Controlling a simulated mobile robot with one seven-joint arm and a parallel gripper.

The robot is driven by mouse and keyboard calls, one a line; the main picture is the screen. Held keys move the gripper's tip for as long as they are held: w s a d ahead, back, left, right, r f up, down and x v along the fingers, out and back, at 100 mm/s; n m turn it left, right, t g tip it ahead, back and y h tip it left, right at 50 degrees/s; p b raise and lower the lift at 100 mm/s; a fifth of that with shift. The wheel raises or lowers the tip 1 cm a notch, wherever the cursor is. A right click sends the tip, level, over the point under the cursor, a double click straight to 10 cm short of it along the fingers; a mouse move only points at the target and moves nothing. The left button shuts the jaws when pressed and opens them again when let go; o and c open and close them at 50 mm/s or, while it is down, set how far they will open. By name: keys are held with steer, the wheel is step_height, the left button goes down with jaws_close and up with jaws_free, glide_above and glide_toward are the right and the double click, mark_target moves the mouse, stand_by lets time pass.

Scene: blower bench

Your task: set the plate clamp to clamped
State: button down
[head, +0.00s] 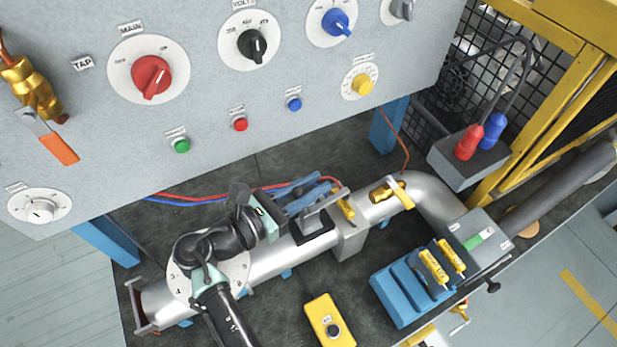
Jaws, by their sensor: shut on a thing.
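A clamp-like fitting with a dark base and a grey upright part (314,222) sits on top of the silver duct (275,262), left of the grey square flange (352,236). I take it to be the plate clamp; its exact lever position is hard to make out. A yellow piece (345,206) stands just right of it at the flange. My gripper (300,196) reaches in from the left over the duct. It is shut on a part just behind the clamp's base, which looks like the clamp's handle. The fingers partly hide what they hold.
A grey panel with knobs and buttons, including a red knob (151,76), rises behind. A yellow box (330,320) and a blue block with yellow parts (398,293) stand in front of the duct. A brass-coloured valve (388,191) sits right on the duct. Red and blue hoses (190,199) run behind.

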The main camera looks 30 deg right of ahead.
steer(key=d+y+p, duration=0.1)
steer(key=p, duration=0.2)
steer(key=shift+r, duration=0.15)
steer(key=shift+d+f+y, duration=0.1)
steer(key=shift+f+y, duration=0.2)
steer(key=shift+y, duration=0.2)
steer(key=c, duration=0.8)
jaws_free()
steer(key=shift+d, duration=0.1)
steer(key=shift+o, duration=0.2)
steer(key=b+v, duration=0.1)
steer(key=v, duration=1.2)
steer(key=shift+b, duration=0.35)
steer(key=shift+w+f, duration=0.1)
